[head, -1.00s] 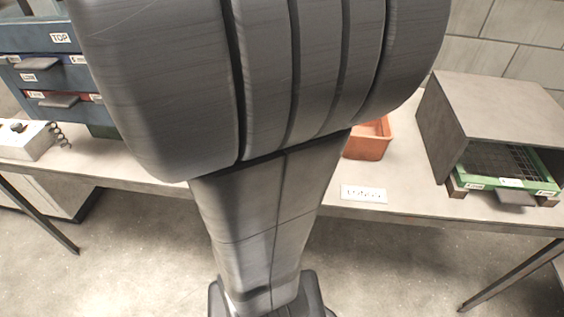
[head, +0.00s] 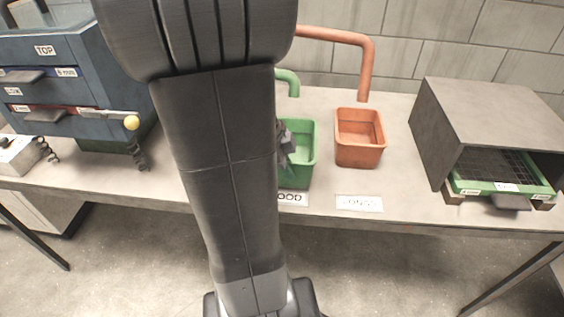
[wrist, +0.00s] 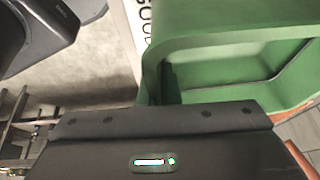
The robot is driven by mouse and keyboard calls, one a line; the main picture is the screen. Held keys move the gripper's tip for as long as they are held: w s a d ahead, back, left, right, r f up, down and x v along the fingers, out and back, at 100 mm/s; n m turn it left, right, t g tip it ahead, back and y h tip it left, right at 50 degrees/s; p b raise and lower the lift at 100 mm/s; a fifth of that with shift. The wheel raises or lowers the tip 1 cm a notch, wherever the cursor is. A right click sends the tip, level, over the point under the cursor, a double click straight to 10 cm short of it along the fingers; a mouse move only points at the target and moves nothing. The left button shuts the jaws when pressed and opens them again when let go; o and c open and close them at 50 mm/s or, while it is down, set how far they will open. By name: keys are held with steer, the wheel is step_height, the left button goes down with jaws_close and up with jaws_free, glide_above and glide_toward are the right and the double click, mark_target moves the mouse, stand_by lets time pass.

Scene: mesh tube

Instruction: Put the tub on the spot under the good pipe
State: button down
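The green tub (head: 301,158) stands on the table behind the GOOD label (head: 292,198), partly hidden by my arm. The green pipe (head: 289,80) ends just above and behind the tub's back rim; my arm hides part of this pipe. My gripper (head: 288,142) is at the tub's left side, mostly hidden by the arm. In the wrist view the green tub (wrist: 225,60) fills the upper right, close to the dark gripper body (wrist: 160,135). I cannot see whether the fingers are apart, shut or touching the tub.
An orange tub (head: 360,150) stands to the right below an orange pipe (head: 366,70), behind a LONGS label (head: 359,203). A grey box (head: 490,115) with a green-framed mesh tray (head: 505,172) is at the far right. Blue drawers (head: 60,75) stand at left.

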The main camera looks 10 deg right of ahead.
steer(key=w+d+p, duration=0.1)
steer(key=w, duration=0.2)
steer(key=w+d+p, duration=0.1)
steer(key=w, duration=0.3)
steer(key=w+d+p, duration=0.1)
steer(key=w, duration=0.2)
steer(key=shift+w, duration=0.35)
steer(key=shift+w+f+b, duration=0.1)
steer(key=shift+f+b, duration=0.35)
steer(key=shift+f, duration=0.3)
steer(key=shift+f+b, duration=0.45)
steer(key=shift+b, duration=0.1)
steer(key=c, duration=1.6)
jaws_free()
steer(key=shift+o, duration=0.2)
steer(key=shift+r, duration=0.1)
steer(key=p+v, duration=0.2)
steer(key=v, duration=1.1)
steer(key=shift+r, duration=0.4)
